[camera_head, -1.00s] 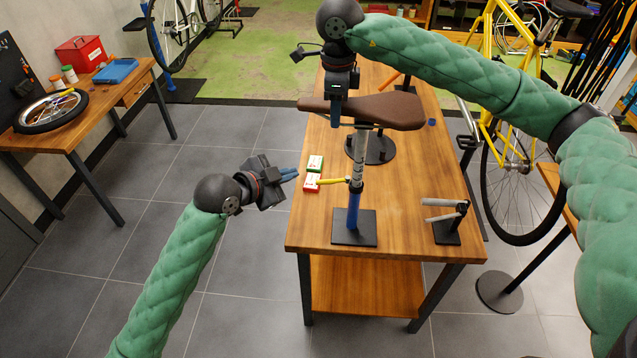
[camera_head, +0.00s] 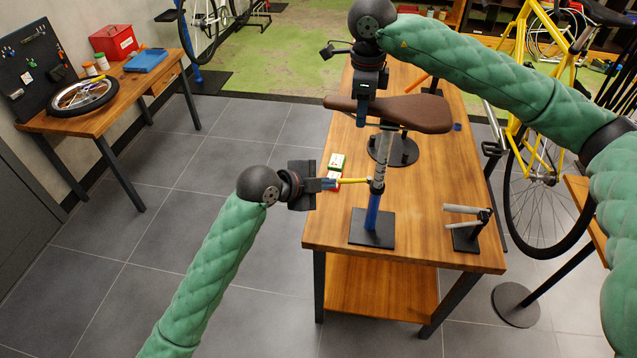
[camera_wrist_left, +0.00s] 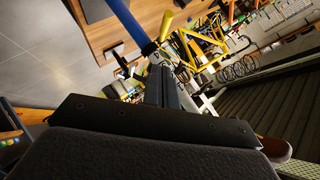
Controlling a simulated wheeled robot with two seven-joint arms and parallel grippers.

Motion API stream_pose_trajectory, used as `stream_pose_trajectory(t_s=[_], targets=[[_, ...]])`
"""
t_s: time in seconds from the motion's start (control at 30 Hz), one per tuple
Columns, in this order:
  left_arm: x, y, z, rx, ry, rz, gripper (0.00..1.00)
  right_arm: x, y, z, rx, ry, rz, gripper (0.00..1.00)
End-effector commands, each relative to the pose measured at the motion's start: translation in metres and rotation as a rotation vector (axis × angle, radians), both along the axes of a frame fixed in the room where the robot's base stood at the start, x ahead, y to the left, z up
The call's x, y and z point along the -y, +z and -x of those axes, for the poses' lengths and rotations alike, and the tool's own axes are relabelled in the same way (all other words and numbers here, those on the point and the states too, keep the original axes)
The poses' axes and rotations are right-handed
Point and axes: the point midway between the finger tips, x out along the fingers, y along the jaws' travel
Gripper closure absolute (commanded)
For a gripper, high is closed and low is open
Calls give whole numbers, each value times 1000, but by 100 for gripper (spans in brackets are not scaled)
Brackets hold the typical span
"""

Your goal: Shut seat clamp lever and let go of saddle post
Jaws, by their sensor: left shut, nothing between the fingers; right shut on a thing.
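The brown saddle (camera_head: 405,112) sits on a silver saddle post (camera_head: 380,158) that goes down into a blue tube (camera_head: 372,212) on a black base plate. The yellow clamp lever (camera_head: 352,181) sticks out to the left from the clamp at the tube's top. It also shows in the left wrist view (camera_wrist_left: 166,24). My left gripper (camera_head: 334,184) is shut and empty, its blue fingertips close to the lever's outer end; I cannot tell whether they touch. My right gripper (camera_head: 361,117) is above the workbench and shut at the saddle's left end; the saddle partly hides what its fingers hold.
The wooden workbench (camera_head: 420,240) carries a green and red box pair (camera_head: 335,166), a stand with grey rods (camera_head: 466,219) and a round black base behind the post. A yellow bicycle stands at the right. Open floor lies left of the bench.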

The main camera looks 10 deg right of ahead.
Motion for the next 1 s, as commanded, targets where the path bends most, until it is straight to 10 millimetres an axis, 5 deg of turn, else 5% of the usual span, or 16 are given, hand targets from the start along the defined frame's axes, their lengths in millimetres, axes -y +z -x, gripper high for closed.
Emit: stream_pose_trajectory(t_s=[0.37, 0.63, 1.0], targets=[[42, -27, -23, -2, 0, 2, 100, 0, 1, -1, 2, -1, 0, 100], [43, -49, -47, 0, 2, 0, 100, 0, 1, -1, 2, -1, 0, 100], [43, -54, -52, 1, 1, 0, 100, 0, 1, -1, 2, -1, 0, 100]])
